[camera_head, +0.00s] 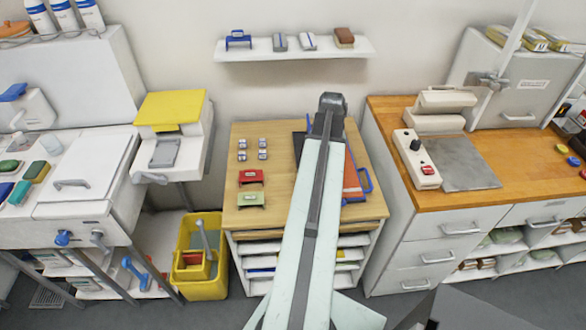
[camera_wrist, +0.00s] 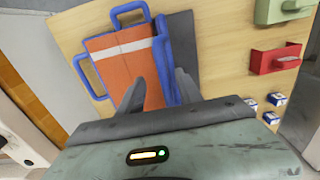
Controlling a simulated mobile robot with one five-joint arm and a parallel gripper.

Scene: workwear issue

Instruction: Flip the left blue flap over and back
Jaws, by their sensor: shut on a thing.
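A folding board with blue flaps lies on the wooden table, mostly behind my arm in the head view. An orange garment with a pale stripe (camera_wrist: 122,58) lies on it; its right part also shows in the head view (camera_head: 352,185). The left blue flap (camera_wrist: 162,48) stands along the garment's edge in the wrist view, beside a dark panel (camera_wrist: 184,42). Blue handles (camera_wrist: 88,76) show on the other side. My gripper (camera_wrist: 160,77) is over the board, its fingers closed on the left flap's edge. The exact contact is partly hidden.
Red (camera_head: 251,177) and green (camera_head: 251,199) holders and several small blue-and-white boxes (camera_head: 262,154) sit on the table's left part. A wall shelf (camera_head: 295,49) is behind. A wooden-topped counter (camera_head: 480,200) stands right, and a yellow bin (camera_head: 203,286) stands on the floor at left.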

